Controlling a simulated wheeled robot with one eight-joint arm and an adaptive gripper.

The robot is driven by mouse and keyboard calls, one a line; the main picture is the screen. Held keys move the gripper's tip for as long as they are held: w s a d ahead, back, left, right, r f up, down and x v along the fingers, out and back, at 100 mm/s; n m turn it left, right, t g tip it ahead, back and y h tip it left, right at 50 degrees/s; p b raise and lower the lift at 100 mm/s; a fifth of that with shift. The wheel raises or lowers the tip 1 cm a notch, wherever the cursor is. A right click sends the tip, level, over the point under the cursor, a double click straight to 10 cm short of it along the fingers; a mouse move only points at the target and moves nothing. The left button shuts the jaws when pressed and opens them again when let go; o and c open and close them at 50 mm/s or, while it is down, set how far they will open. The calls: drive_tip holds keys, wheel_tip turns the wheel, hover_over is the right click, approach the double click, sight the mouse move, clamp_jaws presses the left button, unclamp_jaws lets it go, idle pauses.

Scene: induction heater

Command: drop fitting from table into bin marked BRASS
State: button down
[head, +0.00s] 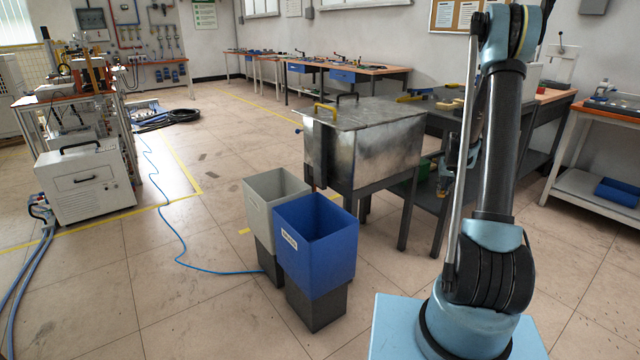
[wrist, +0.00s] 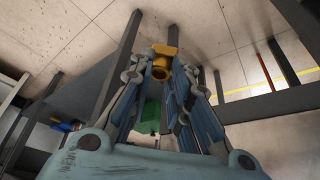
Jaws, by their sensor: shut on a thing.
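My gripper (wrist: 164,80) is shut on a brass-coloured fitting (wrist: 161,64), held between the fingertips in the wrist view. In the head view my gripper (head: 446,178) points down beside the work table, partly hidden behind my arm. A blue bin (head: 325,253) stands on a dark base on the floor, to the left of my gripper and apart from it. It has a white label on its front, too small to read for certain. A grey bin (head: 262,214) stands just behind and left of it; no label shows on it. Both are open at the top.
A metal tank (head: 365,150) on a dark stand is behind the bins. A dark work table (head: 440,120) adjoins it, with a green thing (wrist: 150,117) below the fitting in the wrist view. A blue hose (head: 180,240) crosses the floor. Floor in front of the bins is clear.

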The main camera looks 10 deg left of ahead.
drive_tip(key=s+a+r+n, duration=0.1)
drive_tip(key=s+a, duration=0.2)
drive_tip(key=a, duration=0.7)
drive_tip(key=s+a+r+n+y, duration=0.1)
drive_tip(key=s+a+r, duration=0.1)
drive_tip(key=a, duration=0.7)
drive_tip(key=s+a+r+n, duration=0.1)
drive_tip(key=s+a, duration=0.2)
drive_tip(key=a, duration=0.7)
drive_tip(key=s+a+r+n+y, duration=0.1)
drive_tip(key=s+a+r+n, duration=0.1)
drive_tip(key=s+a, duration=0.65)
drive_tip(key=s+a+r+n, duration=0.1)
drive_tip(key=s+a, duration=0.5)
drive_tip(key=a, duration=0.5)
drive_tip(key=shift+g, duration=0.3)
drive_tip(key=shift+s+f, duration=0.15)
drive_tip(key=shift+f, duration=2.4)
drive_tip(key=c, duration=1.4)
unclamp_jaws()
